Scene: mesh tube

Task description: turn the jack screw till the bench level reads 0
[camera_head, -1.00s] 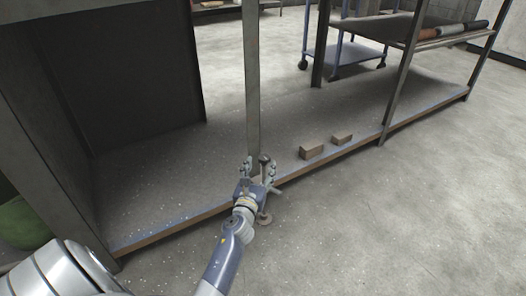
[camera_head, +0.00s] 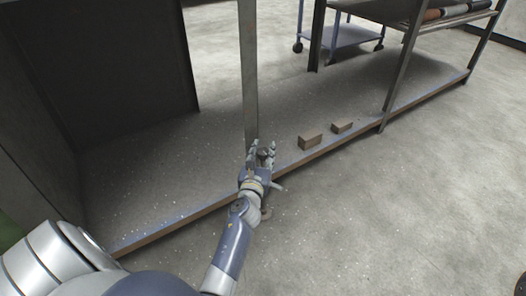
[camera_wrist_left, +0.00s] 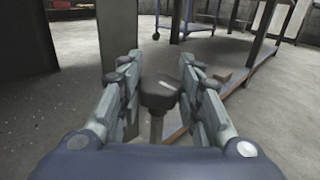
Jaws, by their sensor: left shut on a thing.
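My left gripper (camera_head: 261,152) is low at the bench's front edge, beside an upright metal leg. In the left wrist view, its two fingers (camera_wrist_left: 166,92) stand on either side of a dark rounded knob on a thin stem, the jack screw (camera_wrist_left: 158,96), and are shut on it. My right gripper is not in view.
The bench's lower shelf (camera_head: 160,185) has an upright leg (camera_head: 249,80) right behind the gripper. Two small wooden blocks (camera_head: 310,141) (camera_head: 342,127) lie on the shelf to the right. A blue cart (camera_head: 350,38) stands behind.

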